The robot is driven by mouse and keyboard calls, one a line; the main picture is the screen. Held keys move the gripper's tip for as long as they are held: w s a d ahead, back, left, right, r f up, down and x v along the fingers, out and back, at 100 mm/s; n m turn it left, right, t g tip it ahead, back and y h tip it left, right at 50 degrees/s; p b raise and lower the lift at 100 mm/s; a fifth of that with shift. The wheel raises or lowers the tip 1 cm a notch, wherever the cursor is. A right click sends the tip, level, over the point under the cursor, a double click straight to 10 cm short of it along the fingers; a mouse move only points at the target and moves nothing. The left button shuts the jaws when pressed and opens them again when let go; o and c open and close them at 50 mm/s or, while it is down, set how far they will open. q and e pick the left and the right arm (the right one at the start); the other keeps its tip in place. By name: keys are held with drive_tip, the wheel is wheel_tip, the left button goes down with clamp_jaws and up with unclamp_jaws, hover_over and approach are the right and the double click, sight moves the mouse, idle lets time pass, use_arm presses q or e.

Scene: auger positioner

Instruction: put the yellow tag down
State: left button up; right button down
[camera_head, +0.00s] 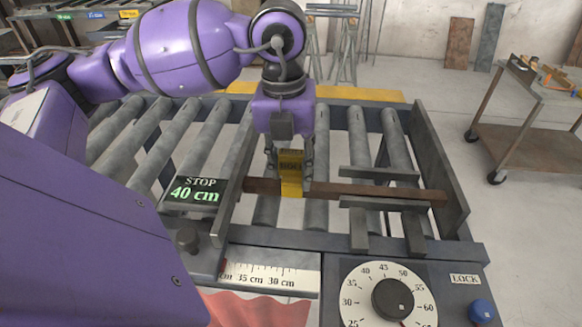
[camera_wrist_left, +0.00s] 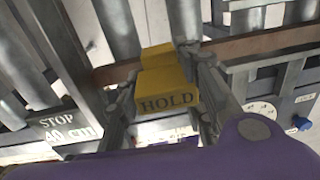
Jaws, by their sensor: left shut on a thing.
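The yellow tag (camera_head: 291,174) is marked HOLD and is between the fingers of my left gripper (camera_head: 290,170), which is shut on it. In the head view the tag is at the brown bar (camera_head: 375,191) that lies across the rollers, and its lower part overlaps the bar. In the left wrist view the tag (camera_wrist_left: 165,90) sits between both fingers, with the bar (camera_wrist_left: 265,44) passing behind it. I cannot tell whether the tag rests on the bar. My right gripper is not seen.
A STOP display (camera_head: 194,193) reading 40 cm stands left of the tag. A dial (camera_head: 388,300), a blue knob (camera_head: 481,311) and a scale (camera_head: 270,276) are at the front. Grey brackets (camera_head: 378,173) stand around the bar's right part. A cart (camera_head: 530,145) is at the right.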

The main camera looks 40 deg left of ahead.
use_arm(q)
drive_tip(key=shift+f, duration=0.5)
drive_tip(key=shift+f+b, duration=0.3)
drive_tip(key=shift+f, duration=0.3)
drive_tip(key=o, duration=1.4)
drive_tip(key=shift+c, duration=0.2)
drive_tip(key=r, duration=1.3)
drive_tip(key=shift+s+a+r+p, duration=0.1)
drive_tip(key=shift+s+a+p, duration=0.15)
drive_tip(key=shift+a+p, duration=0.1)
